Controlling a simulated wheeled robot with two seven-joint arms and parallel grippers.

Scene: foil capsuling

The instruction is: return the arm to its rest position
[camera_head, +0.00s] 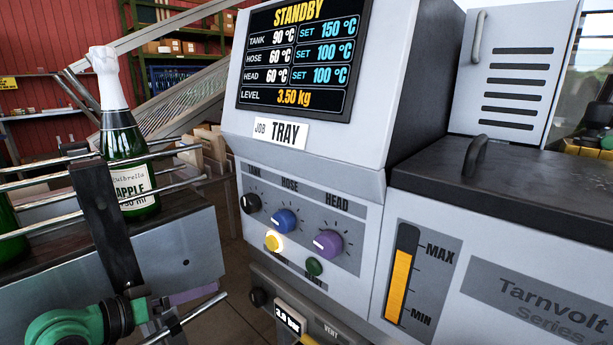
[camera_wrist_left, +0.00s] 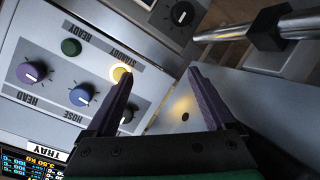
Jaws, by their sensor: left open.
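My left gripper (camera_wrist_left: 161,75) shows in the left wrist view with two dark fingers spread apart and nothing between them. One fingertip overlaps the edge of the lit yellow standby button (camera_wrist_left: 121,74) in that view; I cannot tell whether they touch. The same lit yellow button (camera_head: 273,241) sits low on the grey machine's control panel (camera_head: 345,235). The machine's screen (camera_head: 297,55) reads STANDBY. My right gripper is in neither view.
A green bottle (camera_head: 130,165) with a white top stands upright on the conveyor (camera_head: 190,250) at left, behind metal guide rails (camera_head: 170,185). A rail with a black clamp (camera_wrist_left: 267,28) is close in the wrist view. A dark lid with a handle (camera_head: 474,155) is at right.

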